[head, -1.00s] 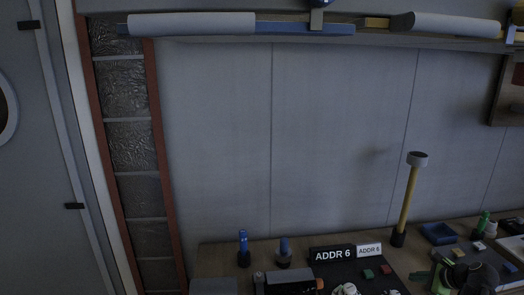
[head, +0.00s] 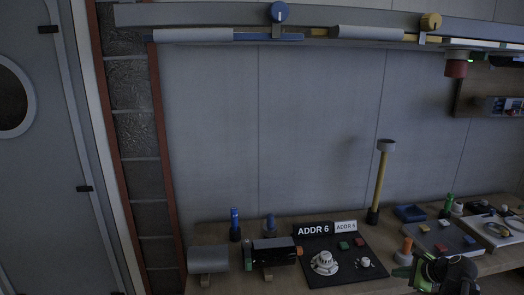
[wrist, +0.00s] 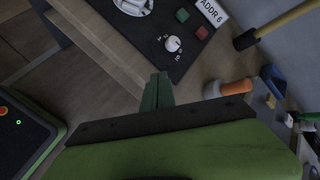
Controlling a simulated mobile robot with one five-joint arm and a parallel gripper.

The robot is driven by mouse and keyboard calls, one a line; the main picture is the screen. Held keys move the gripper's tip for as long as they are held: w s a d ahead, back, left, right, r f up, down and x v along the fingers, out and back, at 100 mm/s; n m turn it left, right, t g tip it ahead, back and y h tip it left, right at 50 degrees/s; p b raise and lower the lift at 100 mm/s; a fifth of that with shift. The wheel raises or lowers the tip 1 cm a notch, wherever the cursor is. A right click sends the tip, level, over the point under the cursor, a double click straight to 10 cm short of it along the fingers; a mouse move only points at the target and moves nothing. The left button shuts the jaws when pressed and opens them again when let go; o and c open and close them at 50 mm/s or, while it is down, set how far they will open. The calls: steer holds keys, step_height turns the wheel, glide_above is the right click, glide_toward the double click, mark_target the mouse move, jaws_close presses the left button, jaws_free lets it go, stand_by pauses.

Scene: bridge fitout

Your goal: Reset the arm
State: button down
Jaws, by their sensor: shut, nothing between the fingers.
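My arm and gripper (head: 440,272) show at the lower right of the head view, over the front of the bench. In the wrist view, the green fingers of my gripper (wrist: 158,90) are together with nothing between them. The gripper holds nothing.
The bench (head: 205,235) bears a black mat (head: 318,252) with a white round device (head: 324,262), an orange-topped post (head: 406,246) and a tall yellow pole (head: 380,180). A rail shelf (head: 200,34) runs above. A dark box with green edging (wrist: 25,135) stands below.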

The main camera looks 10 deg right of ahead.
steer(key=w+a+n+g+y, duration=0.1)
steer(key=w+a+n, duration=0.1)
steer(key=w+a, duration=0.45)
steer(key=w+a+n+y, duration=0.1)
steer(key=w+a, duration=0.2)
steer(key=a, duration=0.7)
steer(key=a+f+n+g, duration=0.1)
steer(key=a+n, duration=0.1)
steer(key=a, duration=0.4)
steer(key=w+a+f+n+g, duration=0.1)
steer(key=a+n, duration=0.1)
steer(key=a, duration=0.5)
steer(key=a+f+n+g+y, duration=0.1)
steer(key=a+n, duration=0.1)
steer(key=a, duration=0.4)
steer(key=shift+w+a, duration=0.2)
steer(key=s+a+f+n+g+h, duration=0.1)
steer(key=s+a+n+g, duration=0.1)
steer(key=a+n, duration=0.3)
steer(key=s+a+f+n+g+h, duration=0.1)
steer(key=s+a+f+n, duration=0.15)
steer(key=a, duration=0.35)
steer(key=s+d+n+g+h, duration=0.2)
steer(key=s+d+n, duration=0.1)
steer(key=s+n, duration=0.3)
steer(key=shift+d+f+n+h, duration=0.2)
steer(key=shift+f+n+h, duration=0.15)
steer(key=shift+n, duration=0.8)
